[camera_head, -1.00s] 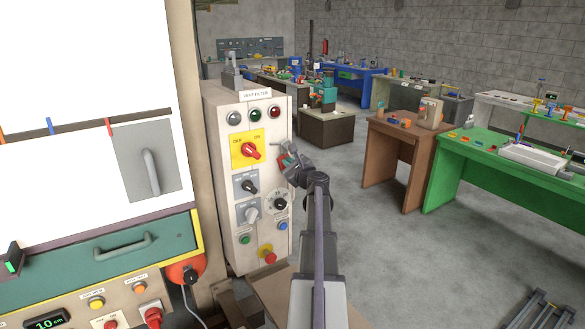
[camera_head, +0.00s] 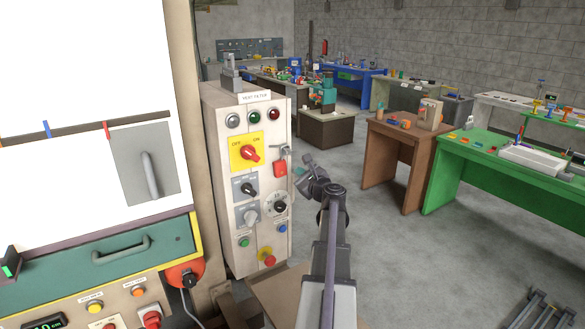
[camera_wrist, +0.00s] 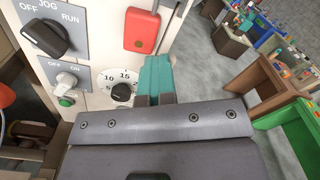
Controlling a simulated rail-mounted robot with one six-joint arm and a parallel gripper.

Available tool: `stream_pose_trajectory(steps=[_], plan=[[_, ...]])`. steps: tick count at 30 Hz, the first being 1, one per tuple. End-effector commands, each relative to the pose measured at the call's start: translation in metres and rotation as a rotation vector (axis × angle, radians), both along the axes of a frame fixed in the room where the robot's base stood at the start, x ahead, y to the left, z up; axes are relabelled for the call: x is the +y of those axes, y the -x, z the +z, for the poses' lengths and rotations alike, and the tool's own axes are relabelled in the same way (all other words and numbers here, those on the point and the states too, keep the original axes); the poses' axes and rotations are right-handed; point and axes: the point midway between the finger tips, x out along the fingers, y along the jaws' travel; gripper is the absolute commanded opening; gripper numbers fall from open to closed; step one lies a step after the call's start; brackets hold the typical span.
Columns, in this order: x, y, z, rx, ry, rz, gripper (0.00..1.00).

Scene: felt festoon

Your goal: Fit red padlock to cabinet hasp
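The red padlock (camera_head: 280,168) is at the upper right of the cream cabinet front (camera_head: 222,190), directly below the grey hasp (camera_head: 285,152). Its red body also shows at the top of the wrist view (camera_wrist: 142,30). The shackle is too small to make out in the head view and out of frame in the wrist view, so I cannot tell how it sits in the hasp. My gripper (camera_head: 302,172) is to the right of the padlock, apart from it. Its teal fingers (camera_wrist: 157,78) hold nothing. They look close together, but any gap between them is unclear.
The cabinet front carries a red rotary switch (camera_head: 250,153), a black knob (camera_head: 248,188), a dial (camera_head: 280,206) and a red stop button (camera_head: 268,259). A brown bench (camera_head: 398,160) and a green bench (camera_head: 480,170) stand to the right. The grey floor between is clear.

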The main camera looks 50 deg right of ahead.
Motion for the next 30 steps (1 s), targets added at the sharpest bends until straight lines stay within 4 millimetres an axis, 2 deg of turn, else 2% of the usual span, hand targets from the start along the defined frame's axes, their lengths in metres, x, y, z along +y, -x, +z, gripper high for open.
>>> stream_pose_trajectory(steps=[1, 6, 9, 12, 23, 30], plan=[[0.009, 0.015, 0.0, 0.0, 0.0, -0.002, 0.0], [0.029, 0.061, -0.001, 0.001, 0.001, -0.001, 0.0], [0.037, 0.082, -0.001, 0.001, 0.001, -0.001, 0.0], [0.041, 0.093, -0.001, 0.001, 0.001, 0.001, 0.0], [0.042, 0.098, -0.001, 0.001, 0.001, 0.002, 0.01], [0.042, 0.098, -0.001, 0.001, 0.001, 0.002, 0.24]])
